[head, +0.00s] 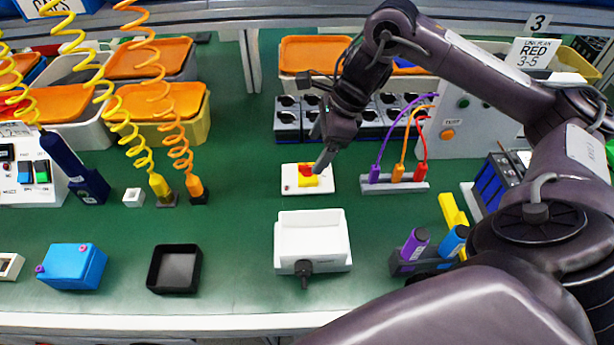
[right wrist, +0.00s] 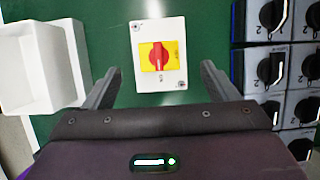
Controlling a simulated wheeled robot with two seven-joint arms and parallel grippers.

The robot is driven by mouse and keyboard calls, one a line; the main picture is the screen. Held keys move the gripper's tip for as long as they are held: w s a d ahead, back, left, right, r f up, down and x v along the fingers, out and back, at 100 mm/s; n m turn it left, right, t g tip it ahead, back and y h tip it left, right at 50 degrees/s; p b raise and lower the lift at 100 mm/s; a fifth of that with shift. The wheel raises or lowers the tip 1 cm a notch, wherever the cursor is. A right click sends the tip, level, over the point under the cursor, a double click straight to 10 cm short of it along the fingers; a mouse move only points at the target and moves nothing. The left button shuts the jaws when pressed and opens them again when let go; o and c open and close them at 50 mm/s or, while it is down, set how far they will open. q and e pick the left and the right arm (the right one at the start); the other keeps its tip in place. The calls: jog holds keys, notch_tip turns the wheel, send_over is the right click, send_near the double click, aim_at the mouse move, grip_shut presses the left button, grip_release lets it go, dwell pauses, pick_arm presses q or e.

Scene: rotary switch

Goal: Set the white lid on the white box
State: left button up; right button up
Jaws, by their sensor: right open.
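The white lid (head: 289,180) is a flat plate with a red rotary knob on a yellow square. It lies on the green bench top behind the white box (head: 313,240). The box is open at the top, looks empty, and has a black fitting on its front. My right gripper (head: 323,158) is over the lid and partly hides it. In the right wrist view my open fingers (right wrist: 160,72) point toward the lid (right wrist: 171,28) and lie apart on either side of its near end, with nothing between them. The box (right wrist: 35,70) shows at left there. My left gripper is not in view.
Grey switch units (head: 288,118) stand behind the lid. A cable block (head: 395,184) with purple, orange and red plugs is to the right. A black tray (head: 174,268) and a blue box (head: 72,266) are left of the white box, with bare bench between.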

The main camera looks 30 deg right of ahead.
aim_at(308, 166)
jog(key=shift+x, duration=1.1)
jog(key=shift+a+f, duration=0.15)
jog(key=shift+f, duration=0.2)
jog(key=x, duration=0.3)
jog(key=shift+f, duration=0.35)
jog(key=shift+a+f, duration=0.1)
jog(key=shift+f, duration=0.25)
jog(key=c, duration=1.1)
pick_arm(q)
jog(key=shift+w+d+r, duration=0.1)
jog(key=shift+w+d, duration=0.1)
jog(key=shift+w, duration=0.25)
pick_arm(e)
jog(key=shift+r, duration=0.15)
